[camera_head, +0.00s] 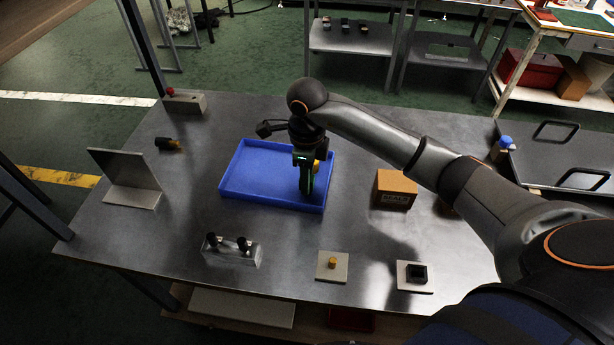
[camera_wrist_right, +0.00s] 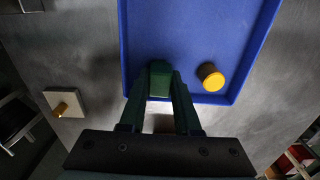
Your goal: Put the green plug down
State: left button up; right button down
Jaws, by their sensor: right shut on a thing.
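My right gripper (camera_head: 306,190) is at the right part of the blue tray (camera_head: 248,195), pointing down. It is shut on the green plug (camera_wrist_right: 160,74), which shows between the fingertips in the right wrist view. There the plug is over the tray floor, close to the tray's near wall. I cannot tell whether the plug touches the floor. In the head view the fingers mostly hide it. A yellow round piece (camera_wrist_right: 211,77) is in the tray beside the plug, apart from it; it also shows partly behind the gripper in the head view (camera_head: 317,165). My left gripper is not in view.
A cardboard box (camera_head: 396,188) stands right of the tray. In front are a block with black knobs (camera_head: 232,250), a plate with a yellow peg (camera_head: 332,266) and a plate with a black socket (camera_head: 415,276). A metal bracket (camera_head: 128,180) stands left. The tray's left part is clear.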

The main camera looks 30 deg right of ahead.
jog(key=c, duration=0.6)
grip_release()
jog(key=shift+f, duration=0.1)
notch_tip(320, 180, up, 12)
jog(key=shift+r, duration=0.2)
